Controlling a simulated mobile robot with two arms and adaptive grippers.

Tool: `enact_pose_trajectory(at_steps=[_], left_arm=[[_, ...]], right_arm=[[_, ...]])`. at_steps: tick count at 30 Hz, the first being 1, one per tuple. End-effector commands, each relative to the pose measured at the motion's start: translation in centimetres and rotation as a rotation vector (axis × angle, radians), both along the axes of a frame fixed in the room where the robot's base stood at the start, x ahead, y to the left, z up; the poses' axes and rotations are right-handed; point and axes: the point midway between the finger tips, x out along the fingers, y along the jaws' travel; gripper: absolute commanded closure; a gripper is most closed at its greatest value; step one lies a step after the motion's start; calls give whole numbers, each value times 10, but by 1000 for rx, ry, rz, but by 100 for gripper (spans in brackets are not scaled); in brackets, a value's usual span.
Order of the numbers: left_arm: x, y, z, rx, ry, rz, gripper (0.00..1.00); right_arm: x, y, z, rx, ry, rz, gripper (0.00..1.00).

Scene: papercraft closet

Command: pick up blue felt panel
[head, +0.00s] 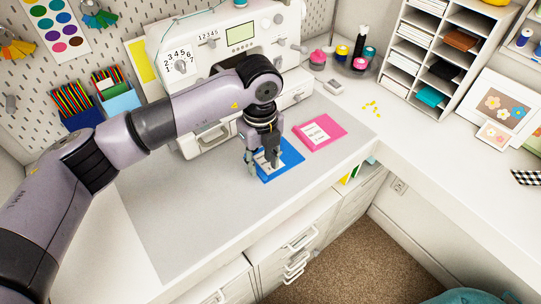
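The blue felt panel (289,157) lies flat on the grey mat in front of the sewing machine, with a white label on it. My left gripper (263,164) points down over the panel's left part and hides some of the panel and its label. Its two fingers are apart, and the label shows between them. I cannot tell whether the fingertips touch the panel. A pink felt panel (319,132) with a white label lies just right of the blue one. My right gripper is not in view.
The white sewing machine (205,65) stands close behind the panels. The grey mat (190,222) is clear toward the front. Thread spools (341,52), yellow bits (371,107) and a cubby shelf (428,50) stand to the right. Drawers with handles (300,238) lie below the front edge.

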Motion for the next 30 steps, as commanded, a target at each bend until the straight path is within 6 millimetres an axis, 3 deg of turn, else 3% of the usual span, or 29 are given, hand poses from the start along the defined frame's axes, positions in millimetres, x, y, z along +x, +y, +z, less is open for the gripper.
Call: enact_pose_trajectory(at_steps=[2,7,15,30], left_arm=[[0,2,-8,2,5,2,66],[1,1,-29,0,2,1,66],[1,1,-32,0,0,0,66],[1,1,-32,0,0,1,100]], right_arm=[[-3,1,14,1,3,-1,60],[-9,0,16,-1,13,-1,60],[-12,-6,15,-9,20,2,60],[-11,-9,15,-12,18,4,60]])
